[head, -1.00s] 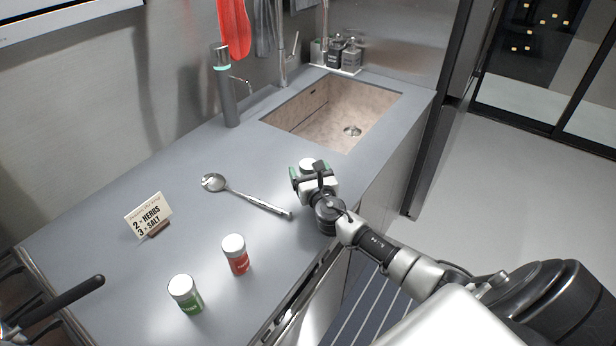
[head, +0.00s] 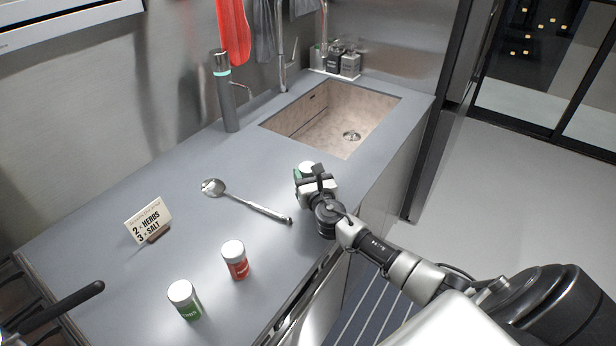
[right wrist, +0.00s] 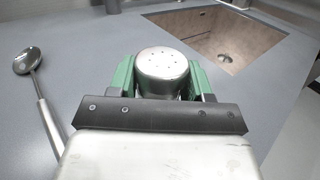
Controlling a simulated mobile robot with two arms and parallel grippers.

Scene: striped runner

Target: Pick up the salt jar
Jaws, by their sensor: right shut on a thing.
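The salt jar (right wrist: 162,68) shows its pale, perforated lid between the green finger pads in the right wrist view. In the head view only its white lid (head: 306,167) shows above my right gripper (head: 307,178); its body and label are hidden. My right gripper (right wrist: 163,82) is shut around the jar, which looks upright at the counter near the sink's front corner. Whether its base touches the counter cannot be seen. My left gripper is not in view.
A ladle (head: 246,203) lies left of my right gripper. A red-labelled jar (head: 236,265) and a green-labelled jar (head: 186,304) stand nearer. A card (head: 148,221) reads 2 × herbs, 3 × salt.

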